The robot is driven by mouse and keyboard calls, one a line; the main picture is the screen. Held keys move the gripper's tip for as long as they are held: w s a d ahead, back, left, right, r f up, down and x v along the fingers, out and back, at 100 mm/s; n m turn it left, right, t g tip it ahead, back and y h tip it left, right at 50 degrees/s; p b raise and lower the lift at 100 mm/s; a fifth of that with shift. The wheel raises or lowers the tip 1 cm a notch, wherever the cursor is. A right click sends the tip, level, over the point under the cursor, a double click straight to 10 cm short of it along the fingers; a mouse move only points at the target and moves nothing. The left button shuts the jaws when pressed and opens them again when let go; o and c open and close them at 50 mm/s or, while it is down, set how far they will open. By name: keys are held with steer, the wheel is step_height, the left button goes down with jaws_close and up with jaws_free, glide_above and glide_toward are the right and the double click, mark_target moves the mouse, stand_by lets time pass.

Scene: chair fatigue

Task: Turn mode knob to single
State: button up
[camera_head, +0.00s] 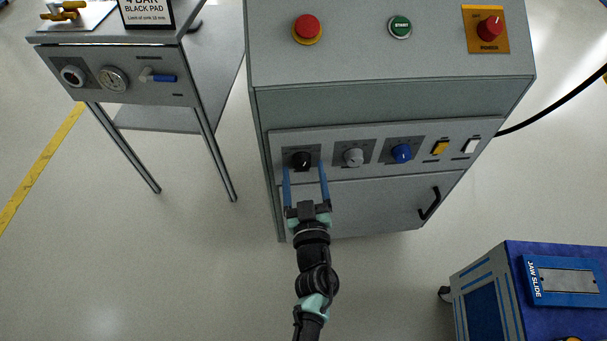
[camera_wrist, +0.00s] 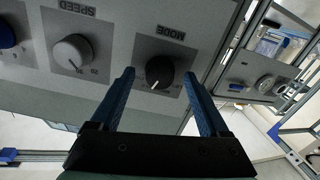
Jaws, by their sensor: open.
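The mode knob (camera_head: 301,160) is a round black knob with a white pointer line, at the left end of the row on the grey cabinet's front panel. In the wrist view the mode knob (camera_wrist: 160,71) sits on a grey plate labelled MODE, which appears upside down. My gripper (camera_head: 304,168) is open, with its two blue fingers reaching toward the panel on either side of the knob. In the wrist view my gripper (camera_wrist: 160,78) has one finger left and one right of the knob, with visible gaps. I cannot tell how far the fingertips are from the panel.
A grey speed knob (camera_head: 353,157), a blue knob (camera_head: 401,153), a yellow switch (camera_head: 439,147) and a white switch (camera_head: 471,146) continue the row. A black door handle (camera_head: 429,204) sticks out below. A gauge bench (camera_head: 120,75) stands left, and a blue cart (camera_head: 530,290) lower right.

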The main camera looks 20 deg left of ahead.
steer(key=shift+w+a, duration=0.15)
steer(key=shift+w, duration=0.15)
jaws_close()
stand_by(0.3)
steer(key=shift+n, duration=0.3)
steer(key=n, duration=0.3)
steer(key=shift+n, duration=2)
